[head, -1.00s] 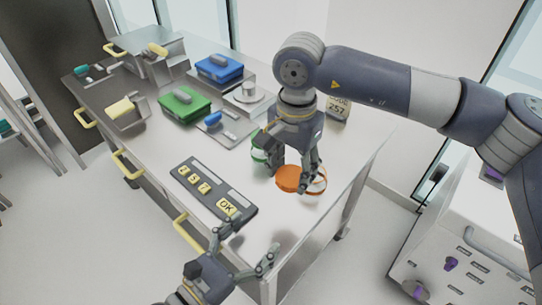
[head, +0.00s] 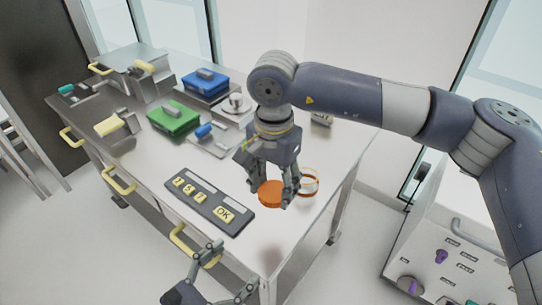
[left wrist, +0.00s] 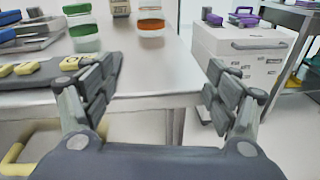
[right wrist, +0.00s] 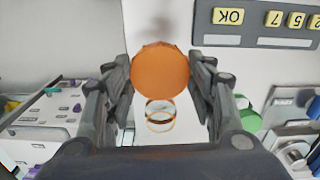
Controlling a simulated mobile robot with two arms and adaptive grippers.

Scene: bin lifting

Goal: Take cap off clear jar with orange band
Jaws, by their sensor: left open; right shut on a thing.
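My right gripper (head: 271,198) is shut on the orange cap (head: 269,192), a round disc held by its sides above the table. The right wrist view shows the cap (right wrist: 160,70) between the fingers. The clear jar with orange band (head: 311,180) stands on the table just right of the cap. In the right wrist view the jar (right wrist: 160,117) shows as open rings, apart from the cap. The left wrist view also shows an orange-banded clear jar (left wrist: 151,25) at its top. My left gripper (head: 236,262) is open and empty off the table's front edge.
A keypad panel (head: 209,203) lies left of the cap. Green (head: 174,118) and blue (head: 205,84) cases stand further back. A jar with a green band (left wrist: 84,36) stands nearby. A white cabinet (head: 455,255) is on the right.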

